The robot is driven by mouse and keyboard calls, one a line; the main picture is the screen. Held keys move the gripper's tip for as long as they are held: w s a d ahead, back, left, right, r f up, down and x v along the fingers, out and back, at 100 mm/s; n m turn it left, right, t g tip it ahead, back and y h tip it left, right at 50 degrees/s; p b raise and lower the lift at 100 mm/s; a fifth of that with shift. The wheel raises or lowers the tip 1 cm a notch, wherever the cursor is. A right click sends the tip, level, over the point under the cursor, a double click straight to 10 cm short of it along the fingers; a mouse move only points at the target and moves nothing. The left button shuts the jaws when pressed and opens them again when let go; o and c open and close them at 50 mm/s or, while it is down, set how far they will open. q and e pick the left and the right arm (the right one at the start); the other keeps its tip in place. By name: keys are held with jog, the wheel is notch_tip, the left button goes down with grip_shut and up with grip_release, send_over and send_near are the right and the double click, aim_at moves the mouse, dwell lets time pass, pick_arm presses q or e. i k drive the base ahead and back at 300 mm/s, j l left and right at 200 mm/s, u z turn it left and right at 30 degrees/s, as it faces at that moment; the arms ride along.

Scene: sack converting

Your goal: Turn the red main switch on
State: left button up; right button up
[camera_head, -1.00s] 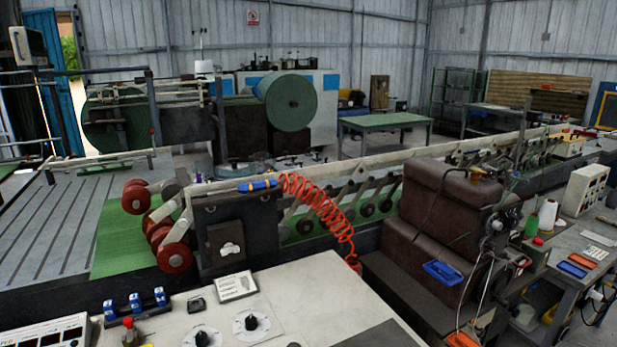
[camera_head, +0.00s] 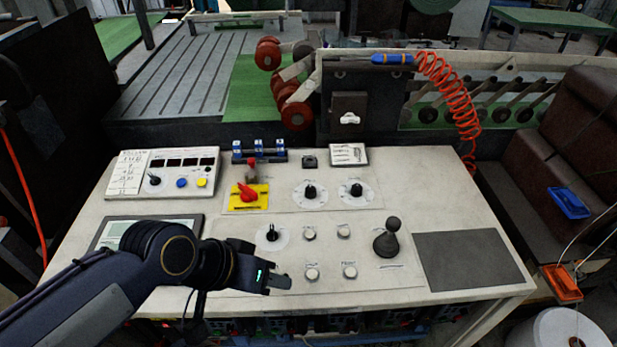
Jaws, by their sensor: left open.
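The red main switch (camera_head: 247,192) is a red rotary handle on a yellow plate (camera_head: 262,203), on the light control desk in the head view. My left gripper (camera_head: 284,282) reaches in from the left over the front of the desk. It is open with nothing between its fingers, in front of the switch and apart from it. The handle looks tilted on its plate; I cannot tell its on or off position for sure. My right gripper is not in view.
A black joystick (camera_head: 387,240) stands to the right on the desk. Rotary dials (camera_head: 310,192) and white buttons (camera_head: 312,273) lie around the switch. A small red-topped part (camera_head: 252,168) stands just behind the switch. A box with displays (camera_head: 163,172) stands at the left.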

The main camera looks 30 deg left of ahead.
aim_at(248, 195)
jog(key=u, duration=1.35)
